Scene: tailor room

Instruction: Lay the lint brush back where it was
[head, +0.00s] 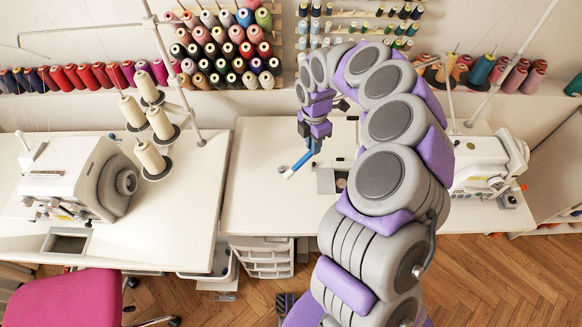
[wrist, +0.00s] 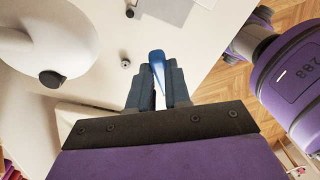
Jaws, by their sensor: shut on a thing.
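The lint brush (head: 300,164) has a blue body with a whitish lower end in the head view. It slants down to the left over the middle white table. My gripper (head: 314,143) is shut on its upper end. In the wrist view the blue brush (wrist: 157,60) sticks out between the two dark blue fingers of my gripper (wrist: 158,78). I cannot tell whether the brush's low end touches the tabletop.
The white table (head: 254,200) is mostly clear left of the brush. A metal plate (head: 326,181) lies just right of it. A sewing machine (head: 478,165) stands right, another machine (head: 80,180) on the left table. Thread spools (head: 229,50) line the back wall.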

